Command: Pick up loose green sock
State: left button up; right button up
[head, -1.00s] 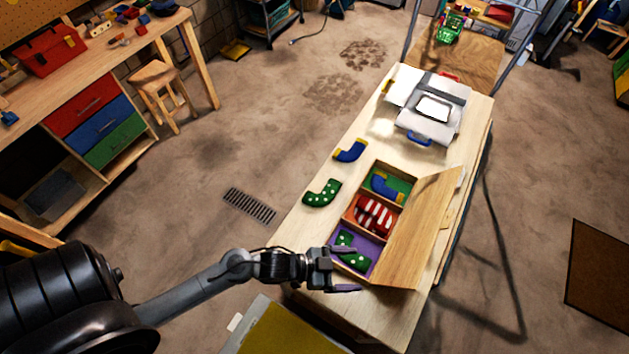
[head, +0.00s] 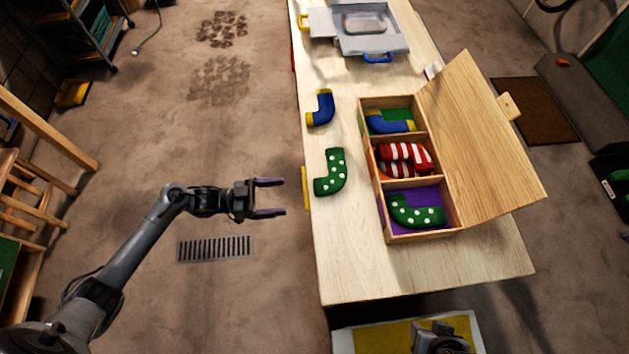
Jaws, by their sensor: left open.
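The loose green sock (head: 332,172), with white dots, lies on the wooden table near its left edge. My left gripper (head: 283,197) is open and empty, left of the table edge. Its fingers point right toward the sock, with a gap between them. A second green dotted sock (head: 416,211) lies in the purple near compartment of an open wooden box (head: 422,239).
A loose blue sock (head: 320,108) with yellow ends lies beyond the green one. The box also holds a blue sock (head: 390,122) and red-and-white striped socks (head: 405,156). Its lid (head: 482,140) is open to the right. The near table top is clear.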

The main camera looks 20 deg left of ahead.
aim_at(319, 185)
pick_arm(q)
jog(key=shift+m, duration=0.3)
jog(key=shift+w+a+f+b+x, duration=0.15)
jog(key=shift+w+b+x, duration=0.25)
jog(key=shift+x, duration=1.65)
jog(key=shift+w+a+b+x, duration=0.25)
jog(key=shift+b+x, duration=0.2)
jog(key=shift+x, duration=1.65)
jog(key=shift+w+a+f+b+x, duration=0.15)
jog(key=shift+w+b+x, duration=0.25)
jog(key=shift+x, duration=1.65)
jog(key=shift+s, duration=0.1)
pick_arm(e)
jog(key=f, duration=0.1)
jog(key=d+f, duration=0.1)
jog(key=f, duration=0.1)
jog(key=shift+w+d+f, duration=0.25)
jog(key=shift+w+f, duration=0.05)
pick_arm(q)
jog(key=c, duration=1.1)
jog(key=shift+r, duration=0.25)
